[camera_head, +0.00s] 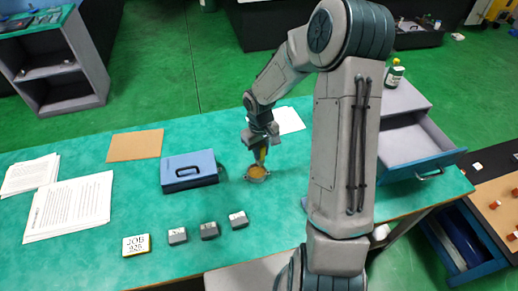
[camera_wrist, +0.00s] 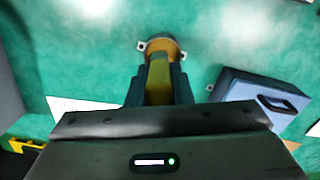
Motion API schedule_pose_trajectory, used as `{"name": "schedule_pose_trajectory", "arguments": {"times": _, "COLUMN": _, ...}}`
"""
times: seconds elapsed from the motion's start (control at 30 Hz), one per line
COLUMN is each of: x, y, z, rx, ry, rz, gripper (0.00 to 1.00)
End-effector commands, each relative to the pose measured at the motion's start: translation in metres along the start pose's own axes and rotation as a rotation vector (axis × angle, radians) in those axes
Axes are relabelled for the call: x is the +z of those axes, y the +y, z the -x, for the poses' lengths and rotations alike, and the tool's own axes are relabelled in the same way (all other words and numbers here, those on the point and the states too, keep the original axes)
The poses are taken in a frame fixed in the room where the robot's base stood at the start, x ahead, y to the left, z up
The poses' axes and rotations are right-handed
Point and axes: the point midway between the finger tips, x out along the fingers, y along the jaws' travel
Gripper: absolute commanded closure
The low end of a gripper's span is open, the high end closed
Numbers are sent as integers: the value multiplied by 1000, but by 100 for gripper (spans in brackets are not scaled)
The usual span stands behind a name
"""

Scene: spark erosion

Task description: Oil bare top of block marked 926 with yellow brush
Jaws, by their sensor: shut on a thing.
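My gripper (camera_head: 262,138) is shut on the yellow brush (camera_head: 261,154) and points down above the green table. The brush also shows between my fingers in the wrist view (camera_wrist: 158,78). Its lower end is at a small round dish of amber liquid (camera_head: 257,174); I cannot tell if it touches the liquid. The dish also shows in the wrist view (camera_wrist: 144,45). Three small grey blocks stand in a row in front: a left one (camera_head: 177,236), a middle one (camera_head: 209,231) and a right one (camera_head: 238,220). Their markings are too small to read.
A blue box with a handle (camera_head: 189,171) stands left of the dish. Papers (camera_head: 70,206) and a brown sheet (camera_head: 135,145) lie farther left. An open drawer unit (camera_head: 415,150) stands at right.

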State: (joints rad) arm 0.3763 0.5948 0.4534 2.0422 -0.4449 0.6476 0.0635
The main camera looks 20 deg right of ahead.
Motion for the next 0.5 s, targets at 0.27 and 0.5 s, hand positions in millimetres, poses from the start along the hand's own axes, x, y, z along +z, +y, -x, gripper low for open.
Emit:
{"name": "schedule_pose_trajectory", "arguments": {"times": 0.27, "x": -5, "y": 5, "z": -10, "rx": 3, "ry": 88, "rz": 397, "gripper": 100}}
{"name": "schedule_pose_trajectory", "arguments": {"times": 0.5, "x": -8, "y": 13, "z": -13, "rx": -20, "ry": 150, "rz": 696, "gripper": 100}}
